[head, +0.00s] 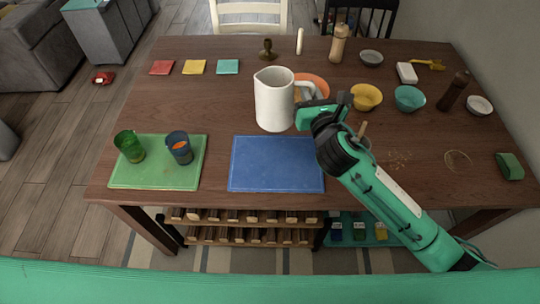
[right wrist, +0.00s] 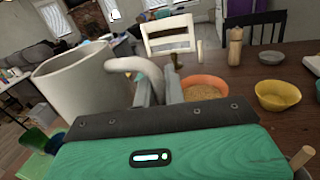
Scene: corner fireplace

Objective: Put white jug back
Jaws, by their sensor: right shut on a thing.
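The white jug (head: 273,100) is upright in the head view, above the blue mat (head: 277,165) and in front of an orange bowl. Its height over the table is hard to tell. My right gripper (head: 303,107) is shut on the jug's handle, at the jug's right side. In the right wrist view the jug (right wrist: 85,85) fills the left, and its curved handle runs between the fingers (right wrist: 158,88). My left gripper is not in view.
A green mat (head: 152,181) holds a green cup (head: 129,146) and a blue cup (head: 179,148). Bowls, including the orange bowl (head: 320,86) and yellow bowl (head: 367,96), stand behind and right. Red, yellow and teal coasters (head: 228,67) lie back left. The middle left of the table is clear.

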